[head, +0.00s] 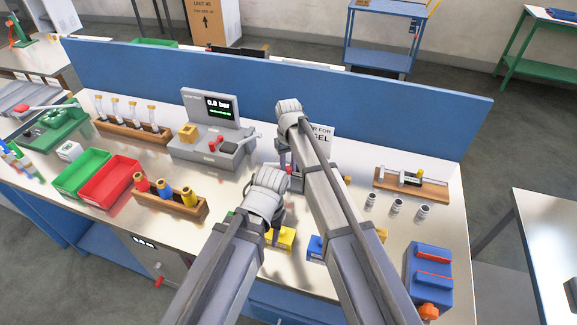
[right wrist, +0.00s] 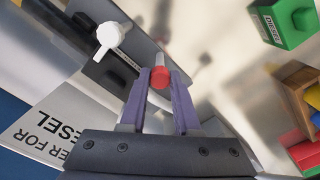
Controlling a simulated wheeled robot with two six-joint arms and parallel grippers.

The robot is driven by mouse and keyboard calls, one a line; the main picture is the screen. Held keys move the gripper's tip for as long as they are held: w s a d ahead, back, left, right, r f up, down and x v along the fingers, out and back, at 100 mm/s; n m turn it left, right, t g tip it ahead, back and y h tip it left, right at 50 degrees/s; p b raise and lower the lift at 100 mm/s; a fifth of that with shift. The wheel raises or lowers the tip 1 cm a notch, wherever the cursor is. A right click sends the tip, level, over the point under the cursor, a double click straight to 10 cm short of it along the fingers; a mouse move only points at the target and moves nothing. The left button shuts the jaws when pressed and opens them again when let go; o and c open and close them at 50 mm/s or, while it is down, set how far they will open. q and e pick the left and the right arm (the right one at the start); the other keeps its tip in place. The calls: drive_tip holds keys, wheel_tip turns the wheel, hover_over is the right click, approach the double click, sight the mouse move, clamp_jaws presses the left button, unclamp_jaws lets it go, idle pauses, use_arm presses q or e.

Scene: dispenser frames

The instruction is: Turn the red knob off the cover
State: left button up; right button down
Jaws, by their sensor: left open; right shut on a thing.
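In the right wrist view my right gripper (right wrist: 159,84) is shut on a small red knob (right wrist: 160,77), with a pale, see-through piece beyond it. In that view I cannot tell the cover apart, nor whether the knob still touches it.
A grey pressure station (head: 205,150) reading 0.0 bar stands left of my right gripper. A printed sign (head: 325,140) stands behind my right arm. A green diesel block (right wrist: 285,22) and a white lever (right wrist: 110,38) show in the wrist view. A blue box (head: 429,270) sits front right.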

sight(289, 167)
drive_tip(key=c, duration=0.6)
unclamp_jaws()
drive_tip(key=shift+r, duration=0.1)
wheel_tip(289, 167, up, 8)
drive_tip(key=p, duration=0.8)
drive_tip(key=shift+f, duration=0.2)
